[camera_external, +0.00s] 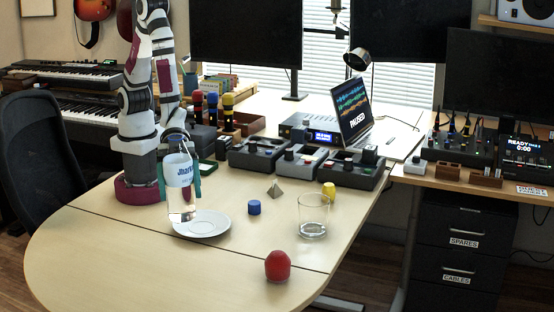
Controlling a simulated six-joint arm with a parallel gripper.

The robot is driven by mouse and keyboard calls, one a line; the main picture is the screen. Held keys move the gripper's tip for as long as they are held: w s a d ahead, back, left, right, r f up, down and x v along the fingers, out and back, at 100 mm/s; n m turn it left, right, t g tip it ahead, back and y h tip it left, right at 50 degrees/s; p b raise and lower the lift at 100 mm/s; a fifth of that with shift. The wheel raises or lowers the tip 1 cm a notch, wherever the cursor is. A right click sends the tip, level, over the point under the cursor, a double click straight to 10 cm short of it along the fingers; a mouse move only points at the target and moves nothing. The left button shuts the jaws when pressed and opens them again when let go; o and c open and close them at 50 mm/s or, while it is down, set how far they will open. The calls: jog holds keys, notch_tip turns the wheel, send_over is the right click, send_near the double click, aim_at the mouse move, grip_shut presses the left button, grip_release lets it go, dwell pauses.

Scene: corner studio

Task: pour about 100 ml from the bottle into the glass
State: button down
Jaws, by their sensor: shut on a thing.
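The bottle (181,206) is clear with a white and blue label and stands roughly upright at the left of the table. Its lower end is at the left part of a white saucer (218,233); I cannot tell whether it touches it. My gripper (182,172) is shut on the bottle near its label. The bottle partly hides the fingers. The glass (313,217) is clear, upright and looks empty. It stands on the table to the right of the bottle, well apart from it.
A blue cylinder (254,207) and a small grey pyramid (274,190) sit between bottle and glass. A yellow piece (329,189) stands behind the glass. A red rounded object (278,265) is in front. Effect boxes (302,168) line the back. The table's front left (120,265) is clear.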

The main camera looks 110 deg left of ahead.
aim_at(179, 166)
notch_tip(179, 166, up, 5)
jog(key=shift+f, duration=0.1)
jog(key=w+a+n+t+y, duration=0.4)
jog(key=w+a+n, duration=0.1)
jog(key=w+a, duration=1.15)
jog(key=w+a+n+t+y, duration=0.1)
jog(key=w+a+n+y, duration=0.15)
jog(key=a, duration=0.75)
jog(key=w+a+n+y, duration=0.2)
jog(key=w+a+y, duration=0.1)
jog(key=a, duration=0.7)
jog(key=shift+m+h, duration=0.25)
jog(key=shift+h, duration=0.1)
notch_tip(179, 166, down, 15)
jog(key=shift+a+r, duration=0.1)
